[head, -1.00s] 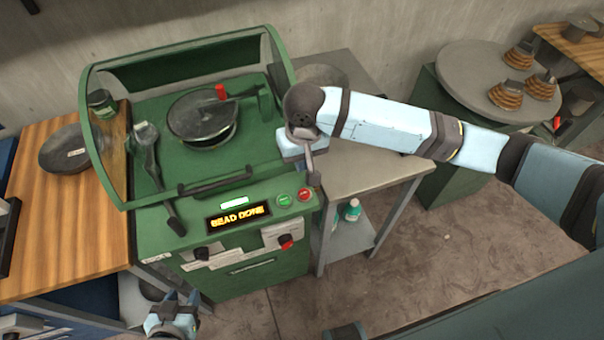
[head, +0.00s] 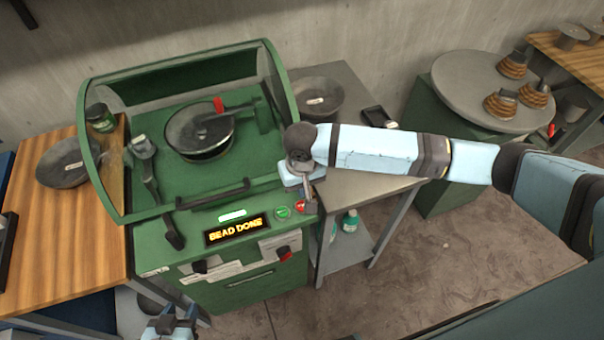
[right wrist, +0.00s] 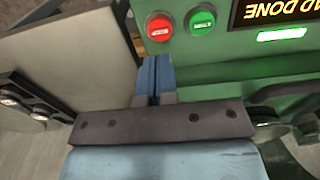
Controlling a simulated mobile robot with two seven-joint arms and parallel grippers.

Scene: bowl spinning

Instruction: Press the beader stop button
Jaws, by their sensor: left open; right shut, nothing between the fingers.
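The green beader (head: 240,265) stands at left centre in the head view, with its display (head: 236,229) reading "BEAD DONE". The red stop button (head: 299,206) sits at the panel's right end, beside the green button (head: 283,212). In the right wrist view the red button (right wrist: 160,27) and green button (right wrist: 201,20) lie just beyond the fingertips. My right gripper (right wrist: 153,62) is shut and empty, pointing toward the panel close to the red button; contact is not visible. In the head view its tip (head: 308,208) is beside that button. My left gripper (head: 172,322) is open at the bottom edge.
A clear-fronted guard (head: 108,175) with a black handle (head: 213,193) encloses a dark pan (head: 199,130). A grey side table (head: 365,190) stands right of the machine, a wooden bench (head: 65,240) left. A round grey table (head: 465,90) stands at the back right.

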